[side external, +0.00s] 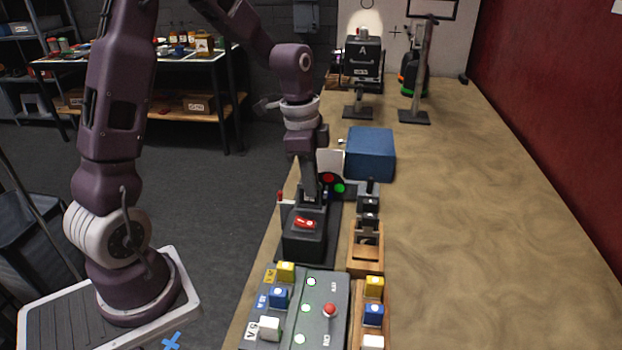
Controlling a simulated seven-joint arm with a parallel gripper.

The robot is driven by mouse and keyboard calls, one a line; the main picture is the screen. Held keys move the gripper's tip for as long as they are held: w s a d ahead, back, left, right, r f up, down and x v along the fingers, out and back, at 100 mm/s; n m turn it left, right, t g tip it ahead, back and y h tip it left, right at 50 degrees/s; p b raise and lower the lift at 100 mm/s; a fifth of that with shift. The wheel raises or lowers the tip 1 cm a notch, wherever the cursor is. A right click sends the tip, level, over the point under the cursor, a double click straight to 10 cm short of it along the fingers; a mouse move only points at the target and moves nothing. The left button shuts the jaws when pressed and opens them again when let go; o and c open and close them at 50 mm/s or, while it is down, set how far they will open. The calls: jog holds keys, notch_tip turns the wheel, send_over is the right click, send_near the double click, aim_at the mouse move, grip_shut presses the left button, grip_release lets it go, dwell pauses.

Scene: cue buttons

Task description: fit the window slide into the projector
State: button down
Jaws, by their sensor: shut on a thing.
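My gripper (311,196) points down behind the dark box with a red top piece (305,223), near the table's left edge. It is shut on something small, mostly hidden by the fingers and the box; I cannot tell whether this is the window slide. A pale plate (330,162) and red and green discs (328,178) show between my gripper and the blue housing. No window pattern can be made out.
A grey console (320,312) with yellow, blue and white buttons and a red knob is in front. More buttons (374,309) line a wooden strip beside it. A dark lamp marked A (362,52) and a post on a base (414,117) stand far back. The table's right side is clear.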

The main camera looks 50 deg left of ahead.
aim_at(311, 208)
jog(key=shift+f, duration=1.9)
jog(key=c, duration=1.2)
grip_release()
jog(key=shift+c, duration=0.2)
jog(key=shift+r, duration=3.55)
jog(key=shift+s+d+r, duration=0.1)
jog(key=shift+s+r, duration=0.05)
jog(key=shift+r, duration=0.1)
jog(key=s+d+r+n+t, duration=0.2)
jog(key=s+d+r+n, duration=0.2)
jog(key=s, duration=0.6)
jog(key=s+d+r+n+t+y, duration=0.1)
jog(key=s+r+n, duration=0.4)
jog(key=s, duration=0.5)
jog(key=d+t, duration=0.1)
jog(key=d, duration=0.1)
jog(key=shift+s+d+t, duration=0.2)
jog(key=shift+d+t, duration=0.1)
jog(key=shift+d, duration=0.1)
